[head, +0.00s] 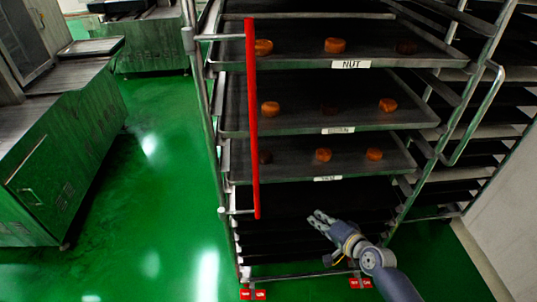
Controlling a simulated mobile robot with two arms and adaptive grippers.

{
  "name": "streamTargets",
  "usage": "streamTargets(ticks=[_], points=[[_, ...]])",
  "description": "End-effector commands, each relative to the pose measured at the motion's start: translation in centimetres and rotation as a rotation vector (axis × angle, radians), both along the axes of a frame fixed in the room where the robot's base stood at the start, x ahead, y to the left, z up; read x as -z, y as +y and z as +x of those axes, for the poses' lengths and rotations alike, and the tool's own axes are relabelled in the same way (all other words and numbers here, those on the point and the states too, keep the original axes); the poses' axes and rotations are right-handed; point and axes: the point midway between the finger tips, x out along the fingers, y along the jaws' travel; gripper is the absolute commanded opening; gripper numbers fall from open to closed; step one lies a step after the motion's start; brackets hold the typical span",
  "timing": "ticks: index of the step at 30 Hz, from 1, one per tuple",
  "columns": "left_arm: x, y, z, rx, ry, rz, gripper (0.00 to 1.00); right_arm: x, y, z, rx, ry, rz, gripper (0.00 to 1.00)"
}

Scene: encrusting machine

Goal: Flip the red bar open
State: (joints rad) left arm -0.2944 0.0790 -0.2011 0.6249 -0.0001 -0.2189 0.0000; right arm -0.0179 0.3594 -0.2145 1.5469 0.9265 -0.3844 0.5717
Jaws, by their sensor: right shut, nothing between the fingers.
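The red bar (252,120) stands upright across the front left part of a metal tray rack (212,120). Its top and bottom ends join short metal arms at the rack's left post. My right gripper (316,219) is in front of the lower rack, to the right of the bar's lower end and apart from it. It is shut and empty, pointing up and left. My left gripper is not in view.
The rack holds dark trays (300,88) with several round orange-brown pastries and white labels. A bent metal handle (478,115) is on the right. A metal machine (70,140) stands at left. Green floor (165,190) between machine and rack is clear.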

Motion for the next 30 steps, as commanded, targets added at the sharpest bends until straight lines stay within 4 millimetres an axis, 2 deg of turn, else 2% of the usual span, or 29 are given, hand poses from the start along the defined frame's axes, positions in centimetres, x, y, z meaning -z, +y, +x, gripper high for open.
streamTargets(ticks=[1, 3, 6, 9, 10, 12, 15, 25, 30], points=[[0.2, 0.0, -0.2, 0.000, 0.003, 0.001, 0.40, -5.0, 1.3, 1.3, -0.017, -0.055, 0.095, 0.00], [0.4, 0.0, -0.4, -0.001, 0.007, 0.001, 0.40, -10.8, 3.0, 2.0, -0.049, -0.102, 0.223, 0.00], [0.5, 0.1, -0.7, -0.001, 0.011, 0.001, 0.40, -17.4, 5.1, 1.7, -0.104, -0.145, 0.367, 0.00], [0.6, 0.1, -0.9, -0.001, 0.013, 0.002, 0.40, -21.8, 6.7, 0.9, -0.155, -0.164, 0.461, 0.00], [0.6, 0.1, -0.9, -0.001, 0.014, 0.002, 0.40, -22.6, 7.0, 0.7, -0.166, -0.167, 0.481, 0.00], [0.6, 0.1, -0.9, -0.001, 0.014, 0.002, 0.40, -24.1, 7.5, 0.3, -0.186, -0.172, 0.511, 0.00], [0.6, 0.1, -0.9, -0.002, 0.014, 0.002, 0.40, -24.9, 7.8, 0.0, -0.196, -0.173, 0.530, 0.00], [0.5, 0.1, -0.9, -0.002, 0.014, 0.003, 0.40, -24.9, 7.8, 0.2, -0.194, -0.174, 0.530, 0.00], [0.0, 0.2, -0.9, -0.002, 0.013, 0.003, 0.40, -25.1, 9.0, 1.5, -0.194, -0.175, 0.531, 0.00]])
